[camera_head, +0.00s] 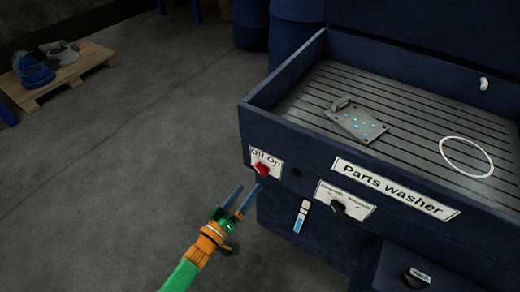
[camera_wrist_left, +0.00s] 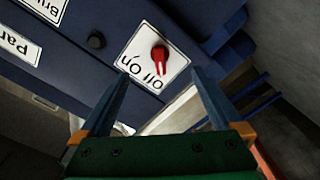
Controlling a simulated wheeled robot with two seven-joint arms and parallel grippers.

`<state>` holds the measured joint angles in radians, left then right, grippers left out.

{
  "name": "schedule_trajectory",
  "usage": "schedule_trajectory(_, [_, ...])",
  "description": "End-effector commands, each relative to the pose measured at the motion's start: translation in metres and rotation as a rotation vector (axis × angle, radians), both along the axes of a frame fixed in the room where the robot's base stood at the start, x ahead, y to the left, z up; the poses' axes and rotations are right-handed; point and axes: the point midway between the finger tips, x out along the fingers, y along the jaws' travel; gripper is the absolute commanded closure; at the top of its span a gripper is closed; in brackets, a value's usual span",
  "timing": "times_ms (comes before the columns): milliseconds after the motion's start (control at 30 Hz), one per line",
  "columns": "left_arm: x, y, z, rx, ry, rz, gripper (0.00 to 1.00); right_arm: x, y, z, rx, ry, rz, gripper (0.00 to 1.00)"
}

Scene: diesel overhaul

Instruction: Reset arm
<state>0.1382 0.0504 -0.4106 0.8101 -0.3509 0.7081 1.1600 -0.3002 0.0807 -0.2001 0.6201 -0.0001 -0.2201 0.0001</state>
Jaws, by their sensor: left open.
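My left gripper (camera_head: 243,203) is open and empty, just in front of the parts washer's (camera_head: 262,112) front left corner. Its two blue fingers also show in the left wrist view (camera_wrist_left: 162,92), spread apart with the white off/on plate (camera_wrist_left: 150,58) beyond them. The red switch knob (camera_head: 261,169) sits on that plate; it also shows in the left wrist view (camera_wrist_left: 159,56), ahead of the gap between the fingertips. The fingers look apart from the knob. My right gripper is in neither view.
In the washer's slatted basin lie a grey plate with blue spots (camera_head: 357,121) and a white ring (camera_head: 466,157). A pallet (camera_head: 66,75) with parts stands at far left. Floor left of the washer is clear.

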Motion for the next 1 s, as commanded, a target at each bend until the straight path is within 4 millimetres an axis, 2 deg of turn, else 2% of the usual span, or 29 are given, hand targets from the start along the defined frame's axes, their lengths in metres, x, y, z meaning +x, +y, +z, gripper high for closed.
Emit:
schedule_trajectory(67, [0.0, 0.0, 0.0, 0.0, 0.001, 0.001, 0.0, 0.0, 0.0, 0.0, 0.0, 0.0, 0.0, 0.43])
schedule_trajectory(133, [-0.003, 0.005, -0.009, 0.035, 0.024, 0.021, 0.0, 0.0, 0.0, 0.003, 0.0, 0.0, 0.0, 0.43])
schedule_trajectory(167, [-0.006, 0.011, -0.018, 0.072, 0.048, 0.042, 0.0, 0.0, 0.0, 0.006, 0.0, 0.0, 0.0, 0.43])
schedule_trajectory(267, [-0.038, 0.047, -0.076, 0.309, 0.206, 0.132, 0.0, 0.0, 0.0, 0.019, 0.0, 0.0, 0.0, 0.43])
schedule_trajectory(300, [-0.061, 0.066, -0.104, 0.435, 0.295, 0.152, 0.0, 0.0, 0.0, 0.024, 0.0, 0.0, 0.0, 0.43])
schedule_trajectory(367, [-0.106, 0.094, -0.144, 0.617, 0.438, 0.149, 0.0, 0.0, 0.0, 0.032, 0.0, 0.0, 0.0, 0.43])
schedule_trajectory(400, [-0.14, 0.11, -0.165, 0.727, 0.532, 0.124, 0.0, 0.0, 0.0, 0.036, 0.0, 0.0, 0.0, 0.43])
schedule_trajectory(467, [-0.191, 0.131, -0.189, 0.868, 0.662, 0.063, 0.0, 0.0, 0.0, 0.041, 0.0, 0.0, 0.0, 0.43])
schedule_trajectory(500, [-0.224, 0.142, -0.2, 0.942, 0.742, 0.014, 0.0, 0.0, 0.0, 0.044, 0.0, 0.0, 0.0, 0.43])
schedule_trajectory(600, [-0.292, 0.161, -0.213, 1.068, 0.893, -0.113, 0.0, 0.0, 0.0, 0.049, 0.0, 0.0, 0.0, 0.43])
schedule_trajectory(700, [-0.332, 0.17, -0.217, 1.127, 0.978, -0.203, 0.0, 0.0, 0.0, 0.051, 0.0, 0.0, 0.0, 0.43])
schedule_trajectory(800, [-0.346, 0.173, -0.219, 1.147, 1.006, -0.24, 0.0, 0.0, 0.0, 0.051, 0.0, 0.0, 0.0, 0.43])
schedule_trajectory(1000, [-0.346, 0.173, -0.219, 1.148, 1.006, -0.242, 0.0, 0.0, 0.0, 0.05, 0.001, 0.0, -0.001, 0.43])
